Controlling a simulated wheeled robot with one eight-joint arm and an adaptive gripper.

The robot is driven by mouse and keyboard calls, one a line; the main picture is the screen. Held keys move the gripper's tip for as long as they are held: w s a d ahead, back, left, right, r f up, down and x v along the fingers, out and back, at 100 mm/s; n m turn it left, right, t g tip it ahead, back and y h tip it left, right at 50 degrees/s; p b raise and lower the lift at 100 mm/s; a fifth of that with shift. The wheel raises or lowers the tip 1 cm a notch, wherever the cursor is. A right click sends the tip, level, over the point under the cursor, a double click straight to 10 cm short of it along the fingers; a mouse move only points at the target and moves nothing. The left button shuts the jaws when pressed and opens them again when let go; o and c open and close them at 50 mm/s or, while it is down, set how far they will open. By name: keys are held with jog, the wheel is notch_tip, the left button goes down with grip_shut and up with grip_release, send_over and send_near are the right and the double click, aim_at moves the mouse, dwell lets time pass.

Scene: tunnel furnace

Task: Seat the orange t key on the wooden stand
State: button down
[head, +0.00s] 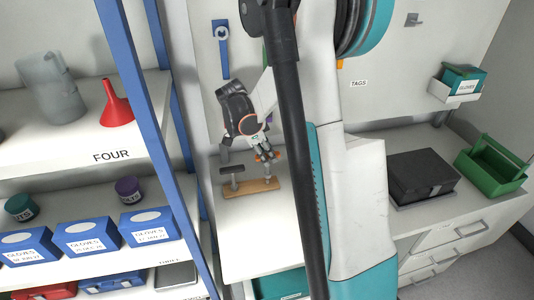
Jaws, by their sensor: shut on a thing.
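The wooden stand (250,190) is a low tan block on the white bench top in the middle of the head view. A dark grey t key (232,171) stands upright at its left end. My gripper (265,154) is above the stand's right end, pointing down, shut on the orange t key (268,157). Only small orange parts of the handle show between and beside the fingers. A thin shaft runs down below it to the right end of the stand. I cannot tell whether it is fully seated.
A blue tool (222,55) hangs on the wall behind. A blue shelf post (157,110) stands left of the bench, by shelves with a red funnel (116,103) and glove boxes (87,236). My own arm and body block the view right of the stand.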

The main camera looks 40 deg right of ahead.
jog(key=shift+f, duration=0.55)
jog(key=shift+f+b, duration=0.6)
jog(key=shift+b, duration=0.35)
dwell(1.2)
jog(key=shift+f, duration=0.25)
jog(key=shift+f+b, duration=0.2)
jog(key=shift+b, duration=0.25)
dwell(0.6)
jog(key=c, duration=1.3)
grip_release()
jog(key=shift+c, duration=0.2)
jog(key=shift+a+r, duration=0.1)
jog(key=shift+r, duration=0.05)
